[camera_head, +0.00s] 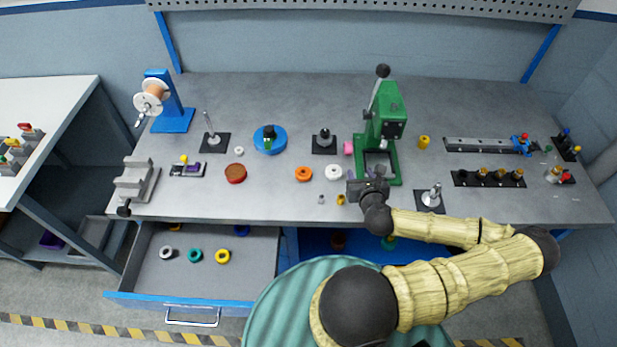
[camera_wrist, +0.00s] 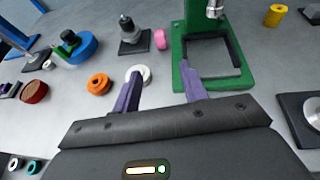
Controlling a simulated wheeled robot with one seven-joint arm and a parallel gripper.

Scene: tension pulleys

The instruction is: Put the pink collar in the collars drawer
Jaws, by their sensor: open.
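The pink collar (camera_head: 348,147) lies on the bench just left of the green press. It also shows in the wrist view (camera_wrist: 160,39), beyond my fingertips and apart from them. My gripper (camera_head: 363,174) is above the bench in front of the press. In the wrist view its two purple fingers (camera_wrist: 160,84) are spread with nothing between them. An open drawer (camera_head: 190,292) at the lower left holds white, teal and yellow rings. Any label on it is not readable.
The green press (camera_head: 392,122) stands close beside the collar on the right. A white ring (camera_head: 333,172), an orange ring (camera_head: 304,174) and a post on a black base (camera_head: 324,145) are nearby. Small parts (camera_head: 341,199) lie near the front edge.

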